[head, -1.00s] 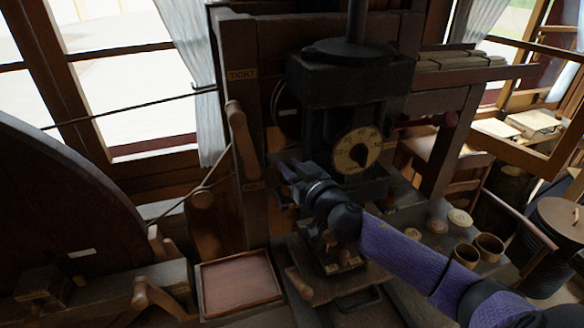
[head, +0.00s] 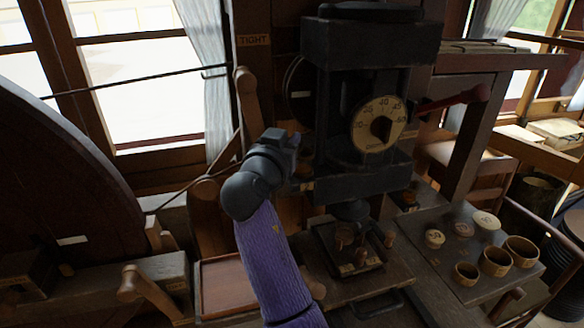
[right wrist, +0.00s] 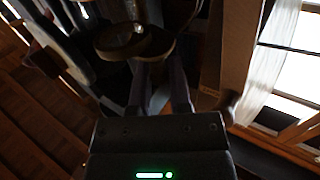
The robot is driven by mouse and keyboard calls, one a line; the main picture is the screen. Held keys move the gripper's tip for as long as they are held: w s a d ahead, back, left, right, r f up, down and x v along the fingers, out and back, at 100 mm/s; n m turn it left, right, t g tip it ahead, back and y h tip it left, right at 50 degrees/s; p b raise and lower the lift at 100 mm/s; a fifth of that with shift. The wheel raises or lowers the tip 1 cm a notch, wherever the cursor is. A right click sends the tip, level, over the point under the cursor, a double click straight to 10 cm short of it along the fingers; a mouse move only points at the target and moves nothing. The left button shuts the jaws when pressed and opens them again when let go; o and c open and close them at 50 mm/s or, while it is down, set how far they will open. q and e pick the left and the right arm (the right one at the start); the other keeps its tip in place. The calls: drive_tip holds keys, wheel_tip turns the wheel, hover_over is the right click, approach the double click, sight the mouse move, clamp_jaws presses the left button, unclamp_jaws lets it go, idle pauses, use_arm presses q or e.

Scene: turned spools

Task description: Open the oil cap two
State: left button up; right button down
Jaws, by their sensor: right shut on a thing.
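My right gripper (head: 290,142) is at the left side of the dark machine (head: 350,100), left of its round dial (head: 378,124). In the right wrist view, its two fingers (right wrist: 160,75) are shut on a round, dark brown cap-like piece (right wrist: 152,47) at their tips. I cannot tell whether this is oil cap two, or whether it is still seated on something. In the head view the gripper's own body hides the held piece. My left gripper is not in view.
A wooden lever (head: 246,105) stands behind my right gripper. A shallow wooden tray (head: 222,280) lies at lower left. Round lids (head: 486,220) and small cups (head: 496,262) stand on the right bench. Several small pegs (head: 343,234) stand on the plate below the machine.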

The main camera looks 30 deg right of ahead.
drive_tip(key=m+g+h+b, duration=0.1)
drive_tip(key=m+g+b, duration=0.1)
drive_tip(key=g, duration=0.1)
drive_tip(key=w+m+g+h+b, duration=0.1)
drive_tip(key=m+g+h+b, duration=0.1)
drive_tip(key=g+b, duration=0.1)
drive_tip(key=w+m+g+h+b, duration=0.1)
drive_tip(key=m+g+b, duration=0.1)
drive_tip(key=b, duration=0.1)
drive_tip(key=shift+a+g, duration=0.25)
drive_tip(key=shift+g, duration=0.15)
drive_tip(key=shift+m+h, duration=0.3)
drive_tip(key=c, duration=0.6)
unclamp_jaws()
drive_tip(key=shift+w+d, duration=0.1)
drive_tip(key=a, duration=0.3)
drive_tip(key=s+a, duration=0.1)
drive_tip(key=a, duration=0.6)
drive_tip(key=shift+s+b, duration=0.4)
